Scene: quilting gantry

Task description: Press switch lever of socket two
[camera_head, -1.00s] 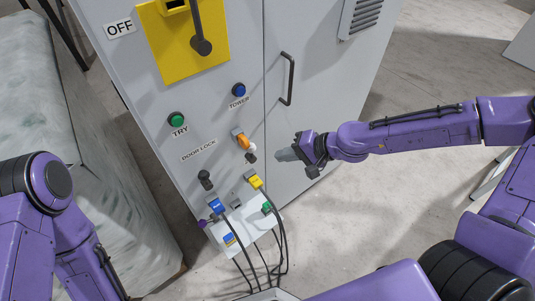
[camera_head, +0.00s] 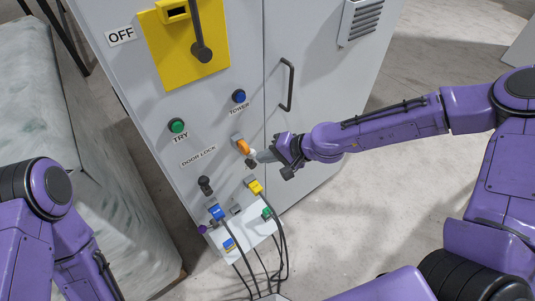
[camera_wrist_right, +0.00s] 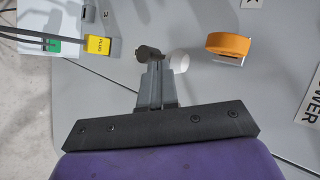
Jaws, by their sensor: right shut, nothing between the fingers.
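The white socket panel (camera_head: 259,230) is low on the grey cabinet; it also shows at top left in the right wrist view (camera_wrist_right: 30,20). My right gripper (camera_head: 262,157) is shut and empty, above and right of the yellow plug. In the right wrist view its tips (camera_wrist_right: 155,72) are at a dark knob (camera_wrist_right: 148,52) beside a white round piece (camera_wrist_right: 180,63); contact is unclear. My left gripper is out of view.
An orange ring-like part (camera_head: 243,147) is just left of the right fingertips. A black knob (camera_head: 205,184) sits further left. Cables (camera_head: 282,245) hang from the plugs. A door handle (camera_head: 288,85) stands out above. Open floor lies right of the cabinet.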

